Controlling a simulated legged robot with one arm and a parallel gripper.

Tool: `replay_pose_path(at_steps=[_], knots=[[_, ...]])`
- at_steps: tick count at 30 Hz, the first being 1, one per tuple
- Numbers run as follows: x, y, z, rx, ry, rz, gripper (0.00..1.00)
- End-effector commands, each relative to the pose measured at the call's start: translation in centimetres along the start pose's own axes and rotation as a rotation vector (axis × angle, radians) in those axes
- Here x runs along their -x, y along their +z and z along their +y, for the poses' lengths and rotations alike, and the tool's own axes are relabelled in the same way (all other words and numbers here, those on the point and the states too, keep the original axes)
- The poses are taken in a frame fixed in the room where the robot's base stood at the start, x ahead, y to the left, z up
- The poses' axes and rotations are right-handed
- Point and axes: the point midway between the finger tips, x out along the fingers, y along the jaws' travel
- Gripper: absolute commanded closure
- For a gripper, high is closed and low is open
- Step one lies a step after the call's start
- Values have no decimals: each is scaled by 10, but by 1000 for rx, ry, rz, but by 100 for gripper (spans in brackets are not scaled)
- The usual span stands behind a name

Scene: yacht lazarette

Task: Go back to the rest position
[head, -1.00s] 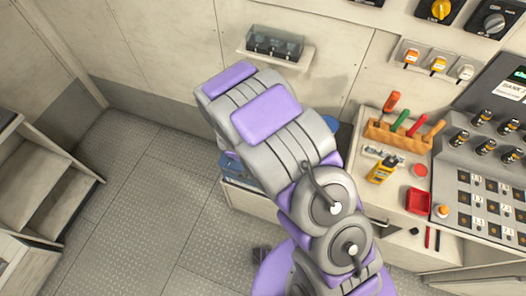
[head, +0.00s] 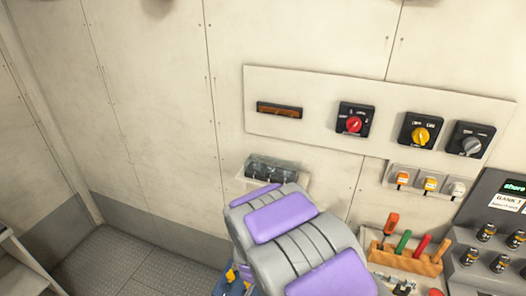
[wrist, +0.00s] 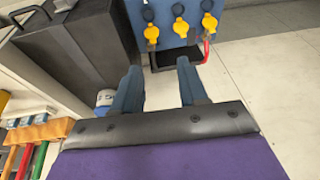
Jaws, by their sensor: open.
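My gripper (wrist: 160,88) shows in the wrist view with its two blue-grey fingers apart and nothing between them. In the head view my purple-and-grey arm rises from the bottom edge and hides part of the bench.
A wall panel (head: 330,115) carries red, yellow and grey rotary switches. A wooden rack (head: 410,262) of colourful-handled tools stands on the bench beside a grey console (head: 490,235). A small shelf with a clear-covered box (head: 270,169) is on the wall. Open floor (head: 130,265) lies at left.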

Motion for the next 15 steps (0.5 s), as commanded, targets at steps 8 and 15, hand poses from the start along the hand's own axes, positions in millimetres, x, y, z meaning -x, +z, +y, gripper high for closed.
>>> replay_pose_path(at_steps=[8, 15], knots=[[76, 12, 21, 65, -70, -140, 57], [141, 38, 59, 144, -84, -245, 57]])
